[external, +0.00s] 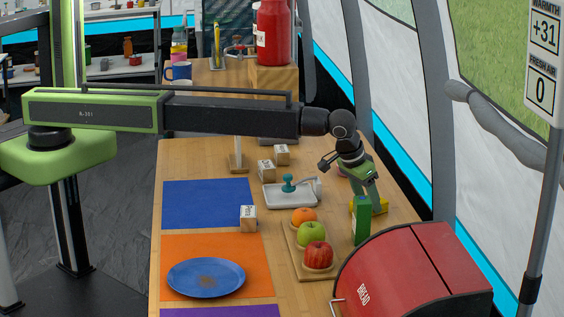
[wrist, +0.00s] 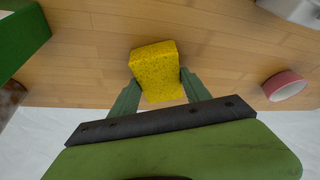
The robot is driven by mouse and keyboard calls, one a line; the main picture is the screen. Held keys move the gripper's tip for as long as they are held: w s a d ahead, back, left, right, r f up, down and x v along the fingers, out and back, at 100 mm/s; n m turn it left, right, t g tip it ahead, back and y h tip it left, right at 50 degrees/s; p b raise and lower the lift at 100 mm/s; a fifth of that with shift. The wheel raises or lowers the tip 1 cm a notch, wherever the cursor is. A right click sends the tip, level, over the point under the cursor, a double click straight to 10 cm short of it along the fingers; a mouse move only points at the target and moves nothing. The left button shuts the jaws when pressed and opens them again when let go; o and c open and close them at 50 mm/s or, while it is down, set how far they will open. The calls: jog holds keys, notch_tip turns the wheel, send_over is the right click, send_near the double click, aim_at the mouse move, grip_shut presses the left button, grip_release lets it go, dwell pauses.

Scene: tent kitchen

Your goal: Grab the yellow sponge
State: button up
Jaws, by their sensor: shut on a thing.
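The yellow sponge (wrist: 155,68) is a small speckled block between the two green fingers of my gripper (wrist: 158,88) in the wrist view. The fingers press on its left and right sides. In the external view the sponge (external: 382,205) shows only in part, behind a green box and at the lower end of my gripper (external: 368,200). My gripper points down over the right side of the wooden table. I cannot tell whether the sponge touches the table.
The green box (external: 362,221) stands close by in front. A fruit board (external: 302,262) with an orange and apples and a red bread bin (external: 410,275) are nearer. A white tray (external: 283,197) lies to the left. A pink round item (wrist: 285,86) is at the wrist view's right.

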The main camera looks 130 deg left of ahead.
jog(key=shift+c, duration=0.5)
jog(key=shift+r+p, duration=0.5)
jog(key=shift+p, duration=0.05)
notch_tip(320, 180, up, 4)
jog(key=p, duration=0.4)
jog(key=shift+r, duration=0.1)
jog(key=d+r+p, duration=0.6)
jog(key=d, duration=0.5)
jog(key=shift+s+d+r, duration=0.15)
jog(key=shift+s+d, duration=0.2)
jog(key=shift+s, duration=0.05)
